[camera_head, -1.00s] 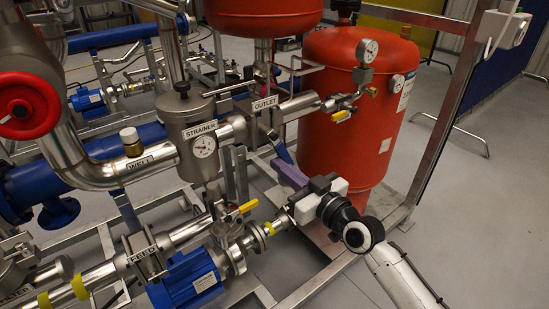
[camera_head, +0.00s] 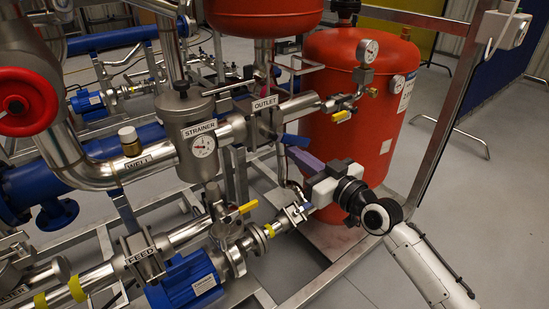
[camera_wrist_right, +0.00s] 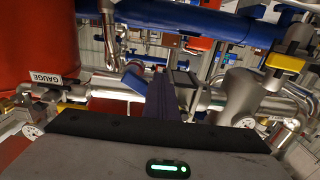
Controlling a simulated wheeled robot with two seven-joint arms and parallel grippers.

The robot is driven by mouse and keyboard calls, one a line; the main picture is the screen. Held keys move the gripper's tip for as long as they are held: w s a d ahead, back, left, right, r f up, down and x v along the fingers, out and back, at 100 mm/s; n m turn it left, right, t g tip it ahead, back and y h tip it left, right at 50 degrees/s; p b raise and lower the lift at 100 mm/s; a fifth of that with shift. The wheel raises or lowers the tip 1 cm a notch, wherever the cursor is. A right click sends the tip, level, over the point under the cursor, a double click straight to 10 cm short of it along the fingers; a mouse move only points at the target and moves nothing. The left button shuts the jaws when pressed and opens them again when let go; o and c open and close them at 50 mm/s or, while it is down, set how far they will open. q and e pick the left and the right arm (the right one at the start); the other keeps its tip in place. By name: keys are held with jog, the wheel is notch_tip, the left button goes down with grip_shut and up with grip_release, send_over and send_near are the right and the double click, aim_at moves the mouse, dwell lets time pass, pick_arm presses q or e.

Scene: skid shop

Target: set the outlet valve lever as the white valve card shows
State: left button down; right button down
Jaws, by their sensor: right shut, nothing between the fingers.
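The blue outlet valve lever (camera_head: 296,140) sticks out to the right and slightly down from the valve under the OUTLET label (camera_head: 265,103). My right gripper (camera_head: 292,153) has purple fingers, shut and empty, with their tips just below the lever. I cannot tell if they touch it. In the right wrist view the shut fingers (camera_wrist_right: 160,82) point away from the camera, and a blue part that looks like the lever (camera_wrist_right: 134,82) is just left of them. I cannot make out a white valve card. My left gripper is not in view.
A red tank (camera_head: 345,110) stands close behind and right of my gripper. A yellow-handled valve (camera_head: 341,116) sits on the pipe above. The strainer (camera_head: 190,130) is to the left, and a blue pump (camera_head: 186,282) is below. Open floor lies to the right.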

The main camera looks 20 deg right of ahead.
aim_at(299, 139)
jog(key=shift+w+d+r, duration=0.1)
jog(key=shift+d+r, duration=0.1)
jog(key=shift+d, duration=0.05)
jog(key=shift+w+d+r+p, duration=0.2)
jog(key=shift+d+r, duration=0.15)
jog(key=shift+r, duration=0.15)
jog(key=shift+w+d+r+p, duration=0.1)
jog(key=shift+d+r+p, duration=0.1)
jog(key=shift+d+r, duration=0.25)
jog(key=shift+a, duration=0.1)
jog(key=shift+r, duration=0.15)
